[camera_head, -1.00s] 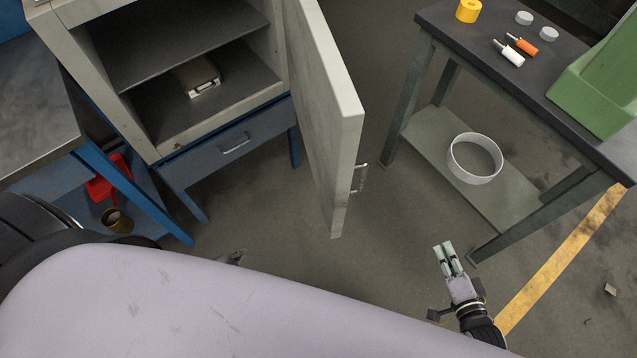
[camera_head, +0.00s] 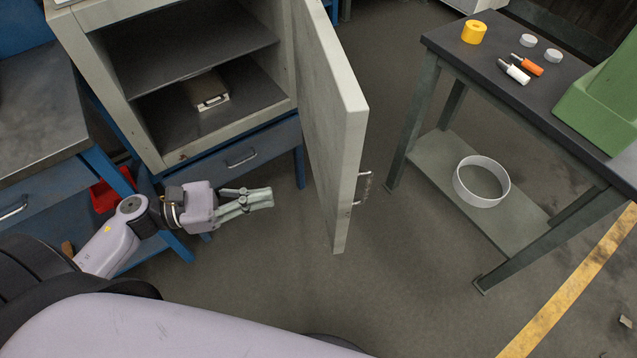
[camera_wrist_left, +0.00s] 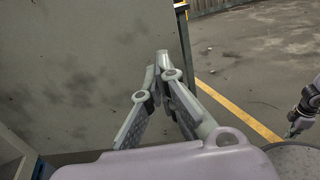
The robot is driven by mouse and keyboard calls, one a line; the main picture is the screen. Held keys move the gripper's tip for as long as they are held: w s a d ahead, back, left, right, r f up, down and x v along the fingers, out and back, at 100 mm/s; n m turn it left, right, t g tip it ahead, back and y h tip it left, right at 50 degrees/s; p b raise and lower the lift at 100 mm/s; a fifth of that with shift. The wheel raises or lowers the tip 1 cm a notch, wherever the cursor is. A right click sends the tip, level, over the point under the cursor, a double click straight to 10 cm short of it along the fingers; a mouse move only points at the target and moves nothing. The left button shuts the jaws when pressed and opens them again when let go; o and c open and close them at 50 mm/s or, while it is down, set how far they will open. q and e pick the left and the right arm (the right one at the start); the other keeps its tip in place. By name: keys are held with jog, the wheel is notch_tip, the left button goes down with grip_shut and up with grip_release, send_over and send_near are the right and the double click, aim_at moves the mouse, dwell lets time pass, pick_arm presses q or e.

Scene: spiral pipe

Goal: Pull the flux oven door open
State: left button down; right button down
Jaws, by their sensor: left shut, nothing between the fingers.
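The flux oven (camera_head: 150,140) is a grey cabinet at the upper left in the head view. Its door (camera_head: 330,110) stands wide open, hinged at the right and swung out toward me. The door handle (camera_head: 364,186) is on the outer face, near the free edge. My left gripper (camera_head: 270,197) is shut and empty, left of the door on its inner side, with a gap between them. In the left wrist view, the left fingers (camera_wrist_left: 163,58) are closed before the door's grey panel (camera_wrist_left: 75,60). My right gripper (camera_wrist_left: 296,122) shows small at the right edge there; its fingers are unclear.
A metal tray-like item (camera_head: 208,95) lies inside the oven. Floor between door and table is clear.

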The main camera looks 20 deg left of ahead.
aim_at(334, 184)
pick_arm(q)
jog(key=p+x, duration=0.3)
jog(key=x, duration=0.7)
jog(key=shift+r, duration=0.15)
jog(key=shift+w+d, duration=0.35)
jog(key=shift+d, duration=0.2)
